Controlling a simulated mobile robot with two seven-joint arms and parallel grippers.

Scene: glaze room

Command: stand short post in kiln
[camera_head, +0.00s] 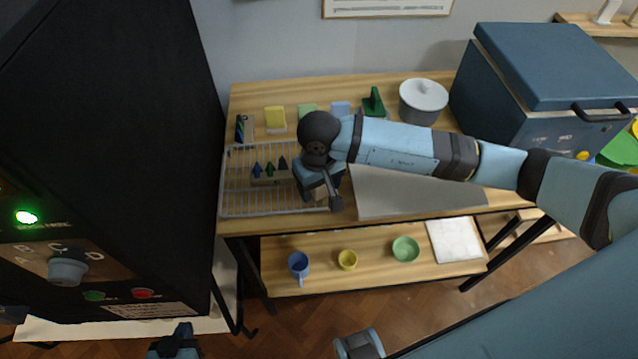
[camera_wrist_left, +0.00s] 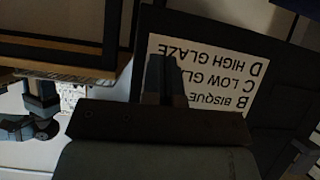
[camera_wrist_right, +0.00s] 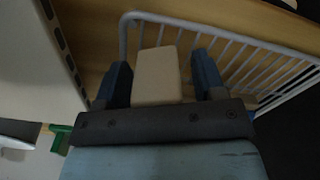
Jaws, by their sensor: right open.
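A short beige post (camera_wrist_right: 157,77) stands out between the two fingers of my right gripper (camera_wrist_right: 160,82) in the right wrist view. The fingers are open, with a gap visible on each side of the post. In the head view this gripper (camera_head: 322,195) points down at the right end of a wire rack (camera_head: 236,190), with part of the post (camera_head: 320,193) showing. The black kiln (camera_head: 120,130), with a lettered dial and a lit green lamp, fills the left side. My left gripper (camera_head: 175,343) is low beside it; its fingers look closed together and empty in the left wrist view (camera_wrist_left: 166,80).
Several small cones (camera_head: 270,169) stand on the rack. A grey board (camera_head: 410,197) lies right of the rack. Cups and a bowl (camera_head: 405,249) occupy the lower shelf.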

